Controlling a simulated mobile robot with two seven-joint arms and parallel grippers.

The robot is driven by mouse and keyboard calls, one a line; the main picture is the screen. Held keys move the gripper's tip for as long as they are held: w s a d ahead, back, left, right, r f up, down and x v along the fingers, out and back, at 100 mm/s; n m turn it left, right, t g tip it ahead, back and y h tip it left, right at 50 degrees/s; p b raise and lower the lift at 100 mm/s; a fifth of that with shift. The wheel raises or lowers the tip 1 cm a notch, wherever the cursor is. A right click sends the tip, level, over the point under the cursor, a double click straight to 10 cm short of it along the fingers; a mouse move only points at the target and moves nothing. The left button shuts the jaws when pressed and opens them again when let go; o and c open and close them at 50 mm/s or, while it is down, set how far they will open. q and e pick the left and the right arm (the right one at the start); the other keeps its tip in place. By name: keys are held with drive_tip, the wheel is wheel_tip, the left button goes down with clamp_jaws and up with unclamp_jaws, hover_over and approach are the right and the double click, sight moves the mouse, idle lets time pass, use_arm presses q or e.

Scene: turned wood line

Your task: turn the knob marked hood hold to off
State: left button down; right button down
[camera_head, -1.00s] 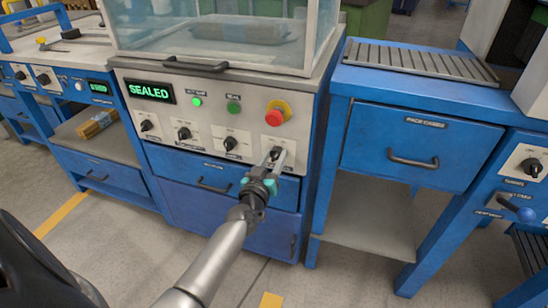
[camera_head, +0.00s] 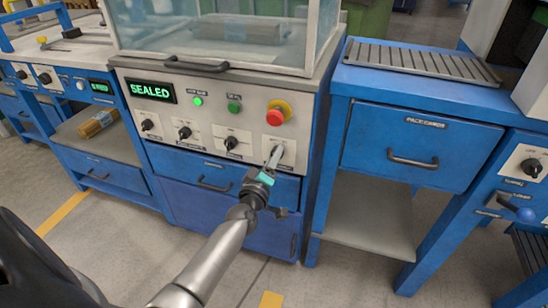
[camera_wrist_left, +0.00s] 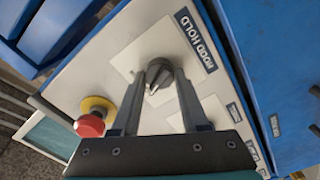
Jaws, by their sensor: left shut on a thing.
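The knob marked hood hold (camera_wrist_left: 160,76) is a dark round knob on a pale plate, with its label (camera_wrist_left: 193,38) beside it in the left wrist view. Its light pointer mark faces away from the label, toward the wrist. My left gripper (camera_head: 277,151) reaches the rightmost knob plate, below the red button, in the head view. In the left wrist view its two fingers (camera_wrist_left: 168,74) are on either side of the knob, shut on it. In the head view the fingers hide most of this knob. My right gripper is not in view.
The red button on a yellow base (camera_head: 278,112) sits just above the gripper. Several other knobs, such as this one (camera_head: 231,143), line the panel to the left. A green display (camera_head: 151,91) reads SEALED. A blue drawer cabinet (camera_head: 412,150) stands to the right.

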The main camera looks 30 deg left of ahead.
use_arm(q)
drive_tip(key=shift+n, duration=0.9)
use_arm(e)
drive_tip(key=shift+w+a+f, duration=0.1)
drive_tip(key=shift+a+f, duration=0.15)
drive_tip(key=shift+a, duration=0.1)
use_arm(q)
drive_tip(key=shift+c, duration=2.1)
unclamp_jaws()
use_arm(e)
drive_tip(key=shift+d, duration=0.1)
use_arm(q)
drive_tip(key=p+v, duration=0.4)
drive_tip(key=v, duration=1.1)
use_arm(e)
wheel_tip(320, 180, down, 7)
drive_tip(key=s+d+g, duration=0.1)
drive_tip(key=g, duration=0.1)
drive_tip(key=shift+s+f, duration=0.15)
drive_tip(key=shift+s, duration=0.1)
